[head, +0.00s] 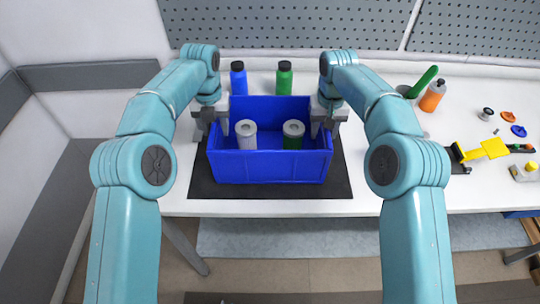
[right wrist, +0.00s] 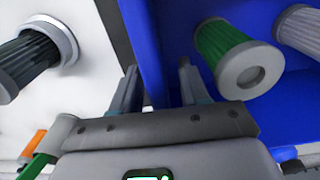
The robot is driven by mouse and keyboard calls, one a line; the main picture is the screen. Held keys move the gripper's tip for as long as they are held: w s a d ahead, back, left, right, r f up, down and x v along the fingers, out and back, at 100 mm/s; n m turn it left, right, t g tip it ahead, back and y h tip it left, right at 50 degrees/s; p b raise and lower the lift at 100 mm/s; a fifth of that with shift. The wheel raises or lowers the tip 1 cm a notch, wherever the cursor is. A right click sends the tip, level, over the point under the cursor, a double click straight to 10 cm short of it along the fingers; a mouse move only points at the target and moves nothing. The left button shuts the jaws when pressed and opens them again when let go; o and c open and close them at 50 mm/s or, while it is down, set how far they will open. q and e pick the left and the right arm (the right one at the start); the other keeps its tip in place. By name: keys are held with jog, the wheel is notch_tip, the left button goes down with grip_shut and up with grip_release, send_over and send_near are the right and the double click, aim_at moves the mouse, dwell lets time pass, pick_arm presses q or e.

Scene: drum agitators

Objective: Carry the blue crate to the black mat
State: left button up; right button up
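The blue crate (head: 270,167) stands upright on the black mat (head: 270,191), which shows on its left, right and front sides. Inside are a whitish cylinder with a grey top (head: 246,135) and a green one with a grey top (head: 293,135). My left gripper (head: 212,125) is at the crate's left wall, its fingers spread on either side of the rim. My right gripper (head: 325,123) is at the right wall. In the right wrist view its two fingers (right wrist: 157,90) are apart, with the blue wall between them and gaps showing. The crate's underside is hidden.
A blue bottle (head: 238,78) and a green bottle (head: 284,78) stand behind the crate. A grey pegboard (head: 280,25) closes the back.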

notch_tip(320, 180, up, 7)
jog(key=shift+f, duration=0.2)
pick_arm(q)
jog(key=shift+w, duration=0.1)
pick_arm(e)
jog(key=shift+w+r, duration=0.1)
jog(key=shift+r, duration=0.3)
